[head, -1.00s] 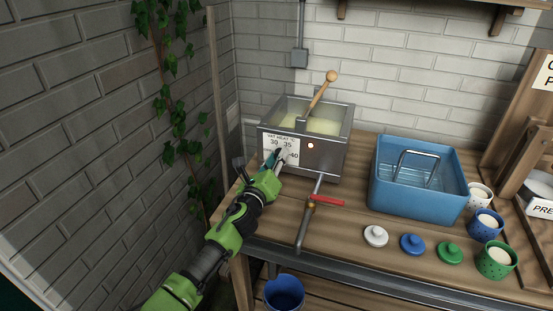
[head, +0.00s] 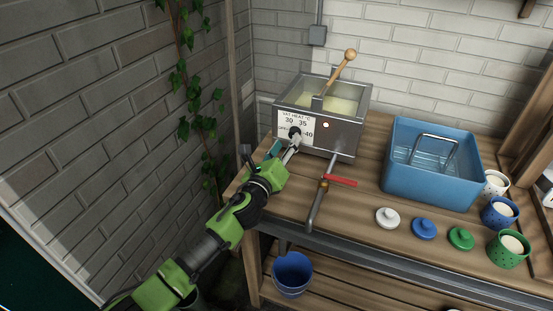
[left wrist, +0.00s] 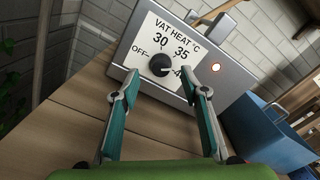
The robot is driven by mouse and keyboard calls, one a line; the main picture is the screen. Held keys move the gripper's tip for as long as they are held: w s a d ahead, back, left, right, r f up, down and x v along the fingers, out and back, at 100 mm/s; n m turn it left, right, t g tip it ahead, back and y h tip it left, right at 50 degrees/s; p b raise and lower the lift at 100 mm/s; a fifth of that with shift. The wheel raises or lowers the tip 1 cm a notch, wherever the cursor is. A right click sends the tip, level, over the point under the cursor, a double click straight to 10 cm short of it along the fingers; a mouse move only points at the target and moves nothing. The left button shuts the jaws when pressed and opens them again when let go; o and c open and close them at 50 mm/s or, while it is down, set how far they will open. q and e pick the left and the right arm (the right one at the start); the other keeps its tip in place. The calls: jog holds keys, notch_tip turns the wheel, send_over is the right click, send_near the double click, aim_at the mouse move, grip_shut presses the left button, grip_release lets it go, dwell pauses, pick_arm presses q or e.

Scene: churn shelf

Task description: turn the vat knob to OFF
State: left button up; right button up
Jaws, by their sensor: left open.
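The vat (head: 340,132) is a grey metal box with a white dial plate reading VAT HEAT °C, with OFF, 30, 35 and 40. Its black knob (head: 295,132) sits in the middle of the plate and also shows in the left wrist view (left wrist: 160,65). Where its pointer sits is hard to tell. A round indicator lamp (left wrist: 215,67) glows right of the dial. My left gripper (head: 283,150) is open and empty, just in front of and below the knob. In the left wrist view its fingertips (left wrist: 174,80) stand apart, with the knob beyond them. The right gripper is out of view.
A tap with a red handle (head: 341,180) sticks out of the vat's front. A blue basin (head: 433,190) stands to the right, with several lids and cups near it. A blue bucket (head: 292,272) is below the bench edge. A brick wall is at the left.

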pick_arm(q)
jog(key=v, duration=0.7)
jog(key=shift+s+r, duration=0.1)
jog(key=shift+s, duration=0.2)
jog(key=shift+c, duration=0.3)
